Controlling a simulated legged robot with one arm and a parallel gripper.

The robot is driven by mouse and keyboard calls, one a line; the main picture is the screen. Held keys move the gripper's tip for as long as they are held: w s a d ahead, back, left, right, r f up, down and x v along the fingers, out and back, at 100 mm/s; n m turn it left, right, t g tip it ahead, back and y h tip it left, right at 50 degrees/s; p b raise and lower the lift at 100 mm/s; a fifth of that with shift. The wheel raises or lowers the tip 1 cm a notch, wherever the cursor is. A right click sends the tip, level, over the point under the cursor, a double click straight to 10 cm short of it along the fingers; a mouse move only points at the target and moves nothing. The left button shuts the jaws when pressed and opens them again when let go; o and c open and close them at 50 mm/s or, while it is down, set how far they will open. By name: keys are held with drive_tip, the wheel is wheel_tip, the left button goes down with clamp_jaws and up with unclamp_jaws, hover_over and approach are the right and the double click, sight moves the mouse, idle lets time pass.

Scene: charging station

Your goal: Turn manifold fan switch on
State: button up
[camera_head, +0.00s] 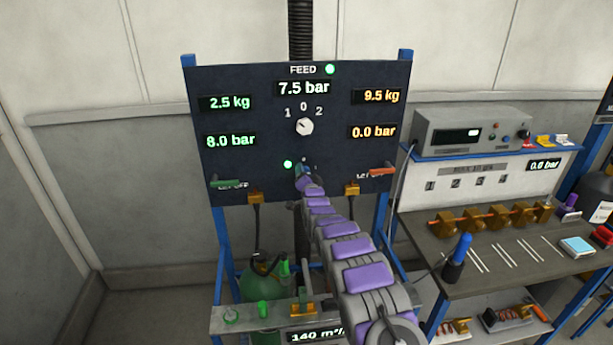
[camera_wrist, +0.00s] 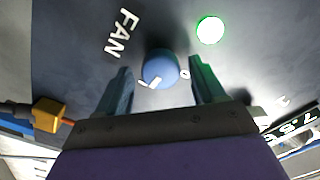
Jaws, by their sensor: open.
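The blue round fan switch (camera_wrist: 160,68) is on the dark panel beside the FAN label (camera_wrist: 122,33) in the wrist view. Its white pointer mark is turned towards the "I" mark, away from the "0". My gripper (camera_wrist: 160,75) is open, with one finger on each side of the knob; I cannot tell whether either touches it. A green lamp (camera_wrist: 210,30) beside the switch is lit. In the head view, my gripper (camera_head: 305,170) is at the lower middle of the panel and mostly hides the switch.
The panel (camera_head: 245,115) carries a white FEED selector (camera_head: 304,126), a green handle (camera_head: 228,184) at left and a red handle (camera_head: 384,171) at right. A workbench (camera_head: 440,237) with a blue-handled tool (camera_head: 459,257) stands at right. A green cylinder (camera_head: 262,285) stands below.

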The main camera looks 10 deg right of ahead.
drive_tip(key=shift+s, duration=0.15)
drive_tip(key=s+p, duration=0.1)
drive_tip(key=s, duration=1.6)
drive_tip(key=shift+p, duration=0.3)
drive_tip(key=shift+f, duration=0.1)
